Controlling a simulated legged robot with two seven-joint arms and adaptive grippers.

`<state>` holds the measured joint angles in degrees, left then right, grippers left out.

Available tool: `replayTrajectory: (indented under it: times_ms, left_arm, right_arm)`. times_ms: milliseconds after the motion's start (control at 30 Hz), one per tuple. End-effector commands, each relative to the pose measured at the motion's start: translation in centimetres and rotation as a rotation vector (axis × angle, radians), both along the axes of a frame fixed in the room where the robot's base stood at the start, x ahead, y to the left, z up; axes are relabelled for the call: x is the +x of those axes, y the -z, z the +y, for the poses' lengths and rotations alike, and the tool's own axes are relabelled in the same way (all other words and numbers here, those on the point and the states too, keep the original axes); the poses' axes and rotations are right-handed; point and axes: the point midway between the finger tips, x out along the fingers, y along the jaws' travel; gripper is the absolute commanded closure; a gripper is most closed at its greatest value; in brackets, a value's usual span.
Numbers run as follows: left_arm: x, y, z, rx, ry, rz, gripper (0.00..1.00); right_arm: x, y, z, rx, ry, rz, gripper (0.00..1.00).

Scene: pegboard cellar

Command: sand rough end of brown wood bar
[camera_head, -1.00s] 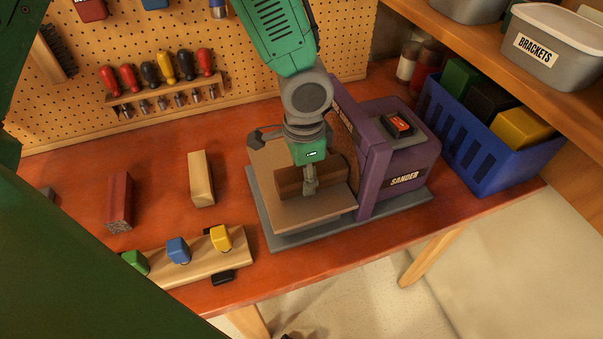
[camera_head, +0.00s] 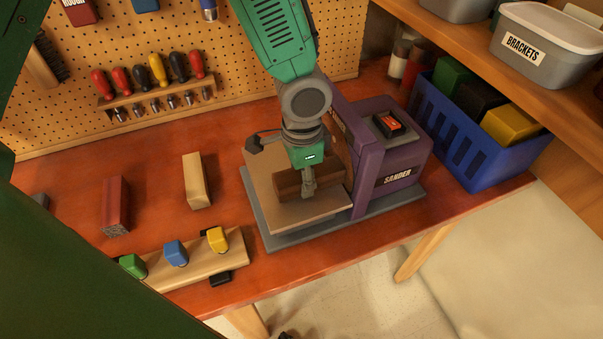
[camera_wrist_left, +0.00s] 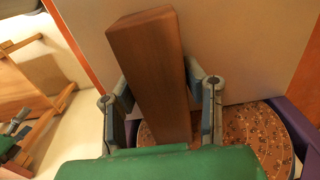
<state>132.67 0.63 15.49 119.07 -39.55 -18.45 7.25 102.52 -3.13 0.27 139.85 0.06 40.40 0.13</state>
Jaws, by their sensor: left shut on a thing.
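My left gripper (camera_head: 309,187) is shut on the brown wood bar (camera_head: 288,186), just above or on the tan table (camera_head: 318,213) of the purple sander (camera_head: 402,158); contact with the table is unclear. In the left wrist view the gripper (camera_wrist_left: 162,82) has its fingers on both sides of the bar (camera_wrist_left: 148,50). One plain end points away from the sanding disc (camera_wrist_left: 262,138), a speckled brown round. The other end points toward the disc and is hidden by my green hand, so touching cannot be told. The sander has an orange-red switch (camera_head: 388,123). My right gripper is not in view.
A dark red bar (camera_head: 116,207) and a pale bar (camera_head: 196,181) lie on the red bench (camera_head: 70,175). A blue crate (camera_head: 450,140) stands right of the sander.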

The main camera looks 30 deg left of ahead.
Motion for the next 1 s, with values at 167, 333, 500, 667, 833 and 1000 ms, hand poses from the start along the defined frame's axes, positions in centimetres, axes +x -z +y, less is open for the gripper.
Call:
replayTrajectory:
  times_ms: [167,333,500,667,833,1000]
  left_arm:
    - [0.1,-0.1,-0.3,-0.004,0.003,-0.006,1.0]
    - [0.0,-0.2,-0.6,-0.005,0.003,-0.007,1.0]
    - [0.0,-0.2,-0.6,-0.006,0.003,-0.008,1.0]
    - [0.1,-0.3,-0.4,-0.005,0.002,-0.009,1.0]
    - [0.2,-0.2,-0.2,-0.006,0.002,-0.01,1.0]
    - [0.3,-0.2,0.0,-0.006,0.001,-0.01,1.0]
  right_arm:
    - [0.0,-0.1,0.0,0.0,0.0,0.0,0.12]
    - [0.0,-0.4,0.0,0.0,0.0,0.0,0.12]
    - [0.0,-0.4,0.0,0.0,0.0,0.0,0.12]
    - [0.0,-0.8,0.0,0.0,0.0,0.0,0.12]
    - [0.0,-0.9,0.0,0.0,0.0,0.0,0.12]
    - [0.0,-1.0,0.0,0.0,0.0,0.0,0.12]
